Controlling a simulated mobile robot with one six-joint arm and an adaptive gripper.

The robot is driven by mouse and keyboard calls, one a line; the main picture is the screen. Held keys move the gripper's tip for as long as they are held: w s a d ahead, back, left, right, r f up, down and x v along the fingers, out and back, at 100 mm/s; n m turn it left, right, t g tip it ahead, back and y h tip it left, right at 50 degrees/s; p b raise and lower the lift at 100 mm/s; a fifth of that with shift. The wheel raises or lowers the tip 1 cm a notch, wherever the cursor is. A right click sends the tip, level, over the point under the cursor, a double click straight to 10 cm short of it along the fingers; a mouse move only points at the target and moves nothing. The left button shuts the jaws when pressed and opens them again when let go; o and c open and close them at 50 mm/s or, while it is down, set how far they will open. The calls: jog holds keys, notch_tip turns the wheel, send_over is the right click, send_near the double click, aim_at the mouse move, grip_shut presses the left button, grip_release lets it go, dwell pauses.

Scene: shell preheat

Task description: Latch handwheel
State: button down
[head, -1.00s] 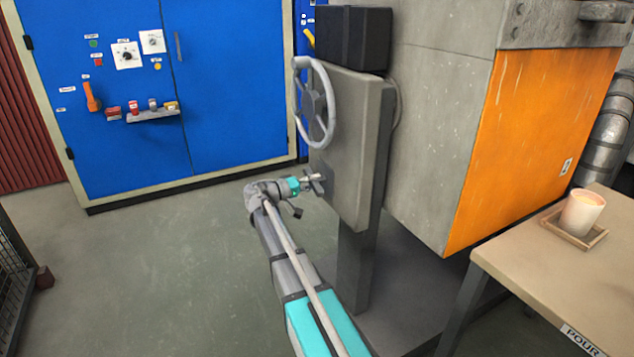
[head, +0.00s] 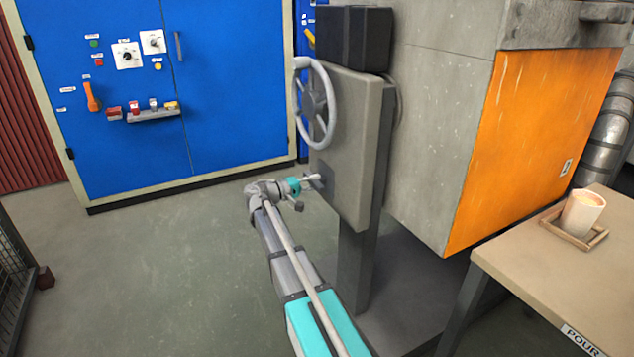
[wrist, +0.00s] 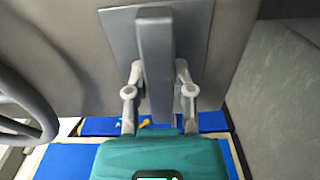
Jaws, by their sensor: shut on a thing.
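The grey handwheel (head: 315,104) is mounted on the upper part of a grey panel (head: 345,150). Its rim also shows at the left edge of the wrist view (wrist: 22,105). Below the wheel, a small latch lever (wrist: 156,60) stands out from a square backing plate (wrist: 193,45). My gripper (head: 314,179) is at this latch, low on the panel. In the wrist view, my gripper's fingers (wrist: 159,75) are on either side of the lever and shut on it. In the head view the lever is mostly hidden at the gripper's tip.
A blue cabinet (head: 135,140) with knobs and an orange handle stands behind at left. A grey housing with an orange side (head: 535,140) is at right. A table (head: 540,250) holds a cup (head: 582,212) on a small tray.

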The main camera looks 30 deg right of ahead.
jog(key=shift+n, duration=0.3)
jog(key=shift+c, duration=2.4)
grip_release()
jog(key=shift+a, duration=0.1)
jog(key=a, duration=1.1)
jog(key=shift+s+a, duration=0.2)
jog(key=shift+a, duration=0.2)
